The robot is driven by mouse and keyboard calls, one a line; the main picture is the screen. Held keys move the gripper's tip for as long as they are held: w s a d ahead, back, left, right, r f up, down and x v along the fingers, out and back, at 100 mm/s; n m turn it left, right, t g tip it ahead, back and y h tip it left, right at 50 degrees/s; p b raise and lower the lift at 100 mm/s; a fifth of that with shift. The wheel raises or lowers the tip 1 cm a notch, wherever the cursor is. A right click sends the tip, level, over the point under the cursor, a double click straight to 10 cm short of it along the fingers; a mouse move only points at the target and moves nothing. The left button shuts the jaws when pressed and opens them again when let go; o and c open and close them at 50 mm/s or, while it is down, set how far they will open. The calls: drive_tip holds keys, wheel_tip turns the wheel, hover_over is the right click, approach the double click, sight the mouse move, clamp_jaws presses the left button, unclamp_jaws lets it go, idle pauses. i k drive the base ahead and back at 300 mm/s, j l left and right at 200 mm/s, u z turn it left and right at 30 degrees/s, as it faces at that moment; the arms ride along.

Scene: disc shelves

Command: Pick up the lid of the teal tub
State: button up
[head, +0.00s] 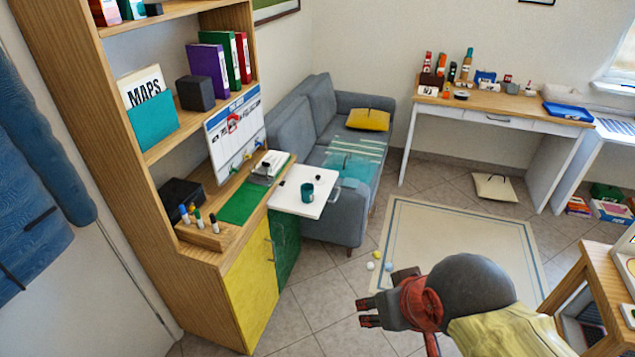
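A small teal container (307,192) stands upright on a white fold-out board (296,204) at the front of the wooden shelf unit. It looks like a cup or tub with a darker top; at this size I cannot tell a separate lid or whether one is on it. My gripper (366,313) is at the bottom centre, pointing left, over the tiled floor. It is well apart from the teal container, lower and to its right in the picture. Nothing shows between its fingers, and their opening is too small to judge.
The shelf unit (110,120) holds several binders, a dark box (196,93) and a whiteboard (233,137). Markers stand on its counter beside a green mat (240,203). Small balls (389,267) lie near the rug (470,225). A grey sofa (300,120) stands behind; a wooden table (610,260) is at right.

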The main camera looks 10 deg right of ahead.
sight(318, 180)
drive_tip(key=i+l, duration=0.1)
drive_tip(key=i, duration=0.35)
drive_tip(key=i+l, duration=0.15)
drive_tip(key=i, duration=0.3)
drive_tip(key=i+l+u, duration=0.1)
drive_tip(key=i, duration=0.35)
drive_tip(key=i+l, duration=0.15)
drive_tip(key=i, duration=0.35)
drive_tip(key=i+l, duration=0.2)
drive_tip(key=i, duration=0.25)
drive_tip(key=j+u, duration=0.05)
